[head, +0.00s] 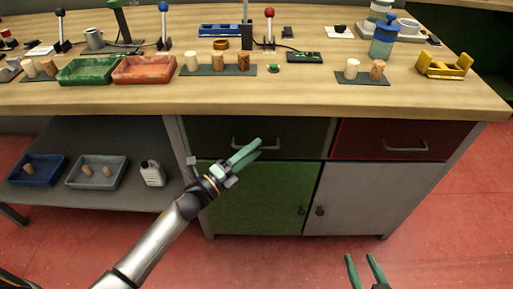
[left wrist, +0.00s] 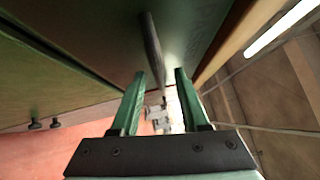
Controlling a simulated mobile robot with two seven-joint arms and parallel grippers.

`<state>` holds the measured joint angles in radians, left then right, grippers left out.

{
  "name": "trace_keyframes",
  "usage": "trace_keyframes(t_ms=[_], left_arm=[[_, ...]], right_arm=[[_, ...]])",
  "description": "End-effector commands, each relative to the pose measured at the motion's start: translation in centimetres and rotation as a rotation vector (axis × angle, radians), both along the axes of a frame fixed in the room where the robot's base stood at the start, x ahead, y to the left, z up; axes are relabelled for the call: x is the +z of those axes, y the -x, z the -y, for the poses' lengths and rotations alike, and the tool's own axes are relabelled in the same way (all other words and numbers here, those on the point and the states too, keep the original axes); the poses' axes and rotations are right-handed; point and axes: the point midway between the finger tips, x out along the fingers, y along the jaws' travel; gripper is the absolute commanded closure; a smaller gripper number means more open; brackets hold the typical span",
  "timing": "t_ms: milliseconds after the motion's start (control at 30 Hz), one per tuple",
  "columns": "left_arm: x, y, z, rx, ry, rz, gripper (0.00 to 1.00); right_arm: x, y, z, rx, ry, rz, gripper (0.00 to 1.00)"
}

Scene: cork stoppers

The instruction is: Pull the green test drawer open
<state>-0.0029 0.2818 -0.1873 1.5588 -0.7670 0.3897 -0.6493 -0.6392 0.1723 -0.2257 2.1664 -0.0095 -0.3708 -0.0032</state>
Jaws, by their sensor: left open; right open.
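The dark green drawer (head: 300,140) is under the bench top, its front looking flush with the cabinet. Its grey bar handle (head: 268,140) is partly behind my left gripper (head: 260,147). In the left wrist view the drawer front (left wrist: 190,30) fills the top, and the handle (left wrist: 151,40) runs down toward the gap between the open fingers of my left gripper (left wrist: 160,74). No grip on the handle shows; whether the fingertips touch it I cannot tell. My right gripper (head: 362,257) is open and empty over the floor at the bottom, well away from the drawer.
A red drawer (head: 365,138) with its own handle is to the right. A green door (head: 260,195) and a grey door (head: 370,195) are below. The bench top (head: 300,98) holds trays, corks and levers. A low grey shelf (head: 100,135) is at left. The red floor in front is clear.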

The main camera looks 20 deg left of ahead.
Motion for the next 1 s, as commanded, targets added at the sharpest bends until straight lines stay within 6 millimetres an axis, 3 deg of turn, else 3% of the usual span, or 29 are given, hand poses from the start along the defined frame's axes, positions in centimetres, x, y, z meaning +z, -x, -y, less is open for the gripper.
trace_keyframes(t_ms=[200, 500, 900, 1000], left_arm=[[0.17, -1.31, 0.77, 0.0, 0.0, -0.001, 0.55], [0.16, -1.38, 0.81, 0.0, 0.0, -0.001, 0.56], [0.17, -1.36, 0.79, 0.0, 0.0, -0.001, 1.0], [0.16, -1.36, 0.77, 0.0, 0.0, -0.001, 1.0]], right_arm=[[0.41, -0.24, 0.02, 0.0, 0.0, 0.022, 0.5], [0.69, -0.34, 0.04, 0.0, 0.0, 0.03, 0.5], [0.88, -0.53, 0.07, 0.003, 0.002, 0.037, 0.5], [0.89, -0.53, 0.07, 0.003, 0.002, 0.037, 0.5]])
